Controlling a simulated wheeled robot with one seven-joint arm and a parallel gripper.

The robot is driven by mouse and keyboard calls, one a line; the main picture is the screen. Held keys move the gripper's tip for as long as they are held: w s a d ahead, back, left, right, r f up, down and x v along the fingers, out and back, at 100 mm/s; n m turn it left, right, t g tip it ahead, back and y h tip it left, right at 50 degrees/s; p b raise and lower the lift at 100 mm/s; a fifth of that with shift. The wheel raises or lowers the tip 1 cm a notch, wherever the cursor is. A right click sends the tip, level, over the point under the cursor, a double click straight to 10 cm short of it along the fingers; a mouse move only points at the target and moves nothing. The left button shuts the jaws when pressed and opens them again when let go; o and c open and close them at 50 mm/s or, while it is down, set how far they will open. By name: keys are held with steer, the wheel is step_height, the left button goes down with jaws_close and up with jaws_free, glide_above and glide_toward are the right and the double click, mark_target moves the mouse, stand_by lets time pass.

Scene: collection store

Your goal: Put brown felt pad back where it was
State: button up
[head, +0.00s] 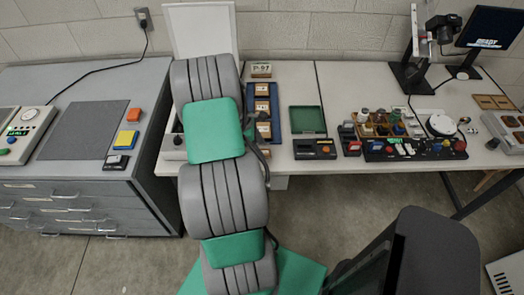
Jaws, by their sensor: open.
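I cannot pick out the brown felt pad for certain. In the head view, two flat brown pieces (493,102) lie at the far right of the white table. A blue tray (275,92) just right of my arm holds several small brown boxes with pale labels. My arm rises through the middle left of the view and covers part of the table. My gripper does not show; the arm hides whatever is behind it.
A green tray (307,120) stands right of the blue tray, with a dark device (315,149) in front. A wooden rack (385,124) of small bottles and a dark control panel (415,150) stand farther right. A grey cabinet (70,185) is at left with a dark mat (82,130).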

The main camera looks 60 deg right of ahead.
steer(key=v, duration=1)
steer(key=w+a+r+m+t, duration=0.1)
steer(key=w+a+r+t, duration=0.1)
steer(key=w+a+r, duration=0.35)
steer(key=w+a+r+m+t, duration=0.1)
steer(key=w+a+r+t, duration=0.15)
steer(key=w+a, duration=0.6)
steer(key=s+a+r+m+t+y, duration=0.1)
steer(key=s+a+r, duration=0.1)
steer(key=a, duration=1.1)
steer(key=s+a+r+m+t+y, duration=0.1)
steer(key=s+a, duration=0.3)
steer(key=a, duration=1)
steer(key=shift+r+m+t+b, duration=0.3)
steer(key=shift+r+m+t, duration=0.25)
steer(key=shift+r+m, duration=0.1)
